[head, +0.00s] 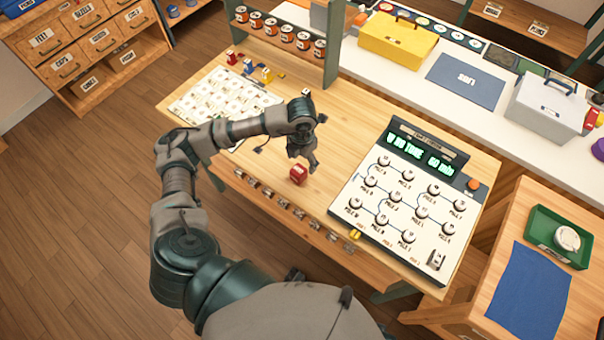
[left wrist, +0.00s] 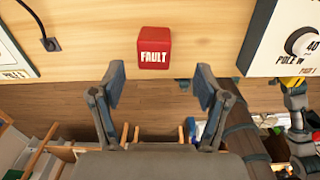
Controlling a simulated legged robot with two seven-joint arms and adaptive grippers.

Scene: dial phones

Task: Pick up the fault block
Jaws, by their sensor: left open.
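The fault block is a small red cube (head: 298,175) on the wooden table near its front edge, in the middle of the head view. In the left wrist view the red block (left wrist: 154,47) shows the word FAULT in white. My left gripper (head: 310,160) is just above and behind the block in the head view. In the left wrist view the two fingers of the gripper (left wrist: 160,88) are spread apart with nothing between them, and the block lies just beyond the fingertips.
A dial panel (head: 400,205) with a green display stands right of the block. A sheet of small printed cards (head: 222,105) lies left. Several small parts (head: 290,209) line the front edge. Bare wood surrounds the block. A row of cans (head: 280,30) stands on a rack behind.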

